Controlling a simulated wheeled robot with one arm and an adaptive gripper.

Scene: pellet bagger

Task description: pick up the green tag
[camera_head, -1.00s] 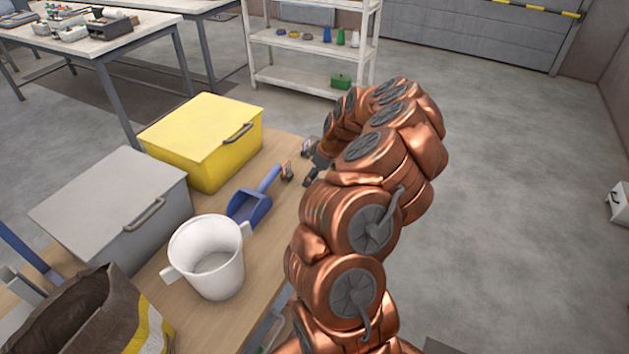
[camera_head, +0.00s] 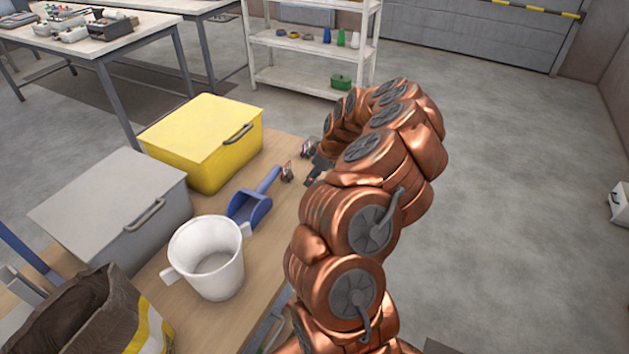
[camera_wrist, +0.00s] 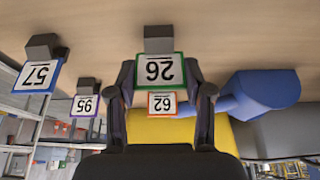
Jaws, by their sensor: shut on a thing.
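The green tag (camera_wrist: 160,72) is a white number card with a green frame and a grey block base (camera_wrist: 158,40). It shows upside down in the wrist view, between the two fingers of my gripper (camera_wrist: 159,80). My gripper is shut on it, with one finger at each side. In the head view my gripper (camera_head: 314,172) is at the right edge of the wooden table, partly hidden by my arm. I cannot make out the green tag there.
Blue-framed (camera_wrist: 38,76), purple-framed (camera_wrist: 85,105) and orange-framed (camera_wrist: 162,103) tags stand near it. A blue scoop (camera_head: 250,206), yellow bin (camera_head: 200,135), grey bin (camera_head: 110,205), white bucket (camera_head: 212,275) and brown bag (camera_head: 90,320) crowd the table (camera_head: 262,300). Floor at right is clear.

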